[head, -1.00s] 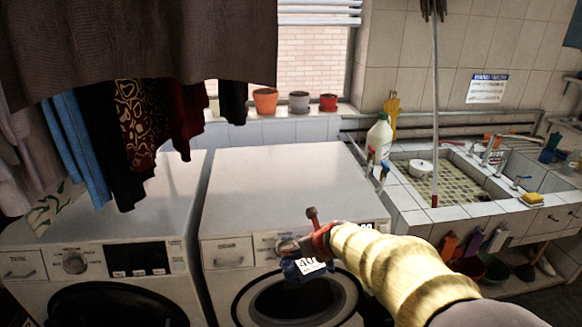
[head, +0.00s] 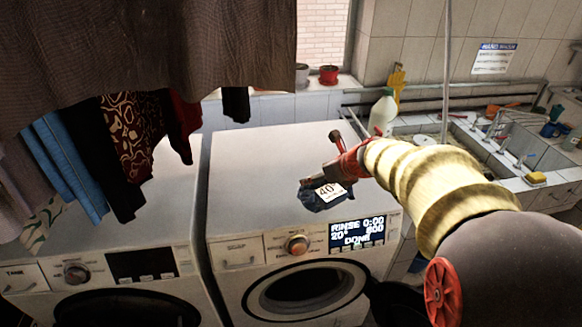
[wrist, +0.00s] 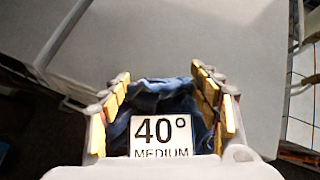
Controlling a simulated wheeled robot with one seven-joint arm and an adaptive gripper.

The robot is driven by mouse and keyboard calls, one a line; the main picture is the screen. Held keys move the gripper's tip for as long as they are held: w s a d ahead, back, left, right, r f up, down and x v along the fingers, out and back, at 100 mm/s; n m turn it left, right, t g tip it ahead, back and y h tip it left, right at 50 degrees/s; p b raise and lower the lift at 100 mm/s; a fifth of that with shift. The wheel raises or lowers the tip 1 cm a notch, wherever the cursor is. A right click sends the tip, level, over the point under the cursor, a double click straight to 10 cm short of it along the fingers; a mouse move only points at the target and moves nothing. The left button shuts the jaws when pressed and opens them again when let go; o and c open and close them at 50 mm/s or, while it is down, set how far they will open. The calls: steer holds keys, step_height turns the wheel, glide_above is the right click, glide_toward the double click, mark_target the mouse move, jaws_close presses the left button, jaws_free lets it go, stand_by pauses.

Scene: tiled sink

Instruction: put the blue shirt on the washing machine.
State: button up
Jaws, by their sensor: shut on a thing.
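The blue shirt (head: 318,198) is a small dark blue bundle with a white "40°" label. My gripper (head: 318,183) is shut on it, over the top of the right washing machine (head: 262,180). In the wrist view the shirt (wrist: 163,95) sits between the two yellow-padded fingers of my gripper (wrist: 160,98), with the label "40° MEDIUM" facing the camera. The machine's grey top (wrist: 200,40) lies below. I cannot tell whether the shirt touches the top. The machine's display reads "DONE".
A second washing machine (head: 150,215) stands at left, under hanging clothes (head: 130,135). A white bottle (head: 382,112) and the tiled sink (head: 500,150) are to the right. The right machine's top is otherwise clear.

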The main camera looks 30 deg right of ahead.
steer(key=b+x, duration=0.1)
steer(key=x, duration=0.4)
steer(key=w+d+r+b+x, duration=0.1)
steer(key=x, duration=0.4)
steer(key=b+x, duration=0.1)
steer(key=x, duration=0.4)
steer(key=shift+w+d+r+b, duration=0.1)
steer(key=shift+w+d+b, duration=0.2)
steer(key=shift+w, duration=0.2)
steer(key=shift+w+f+b, duration=0.1)
steer(key=shift+f+b, duration=0.7)
steer(key=shift+f, duration=0.7)
steer(key=shift+f, duration=0.2)
steer(key=o, duration=1.6)
steer(key=shift+c, duration=0.2)
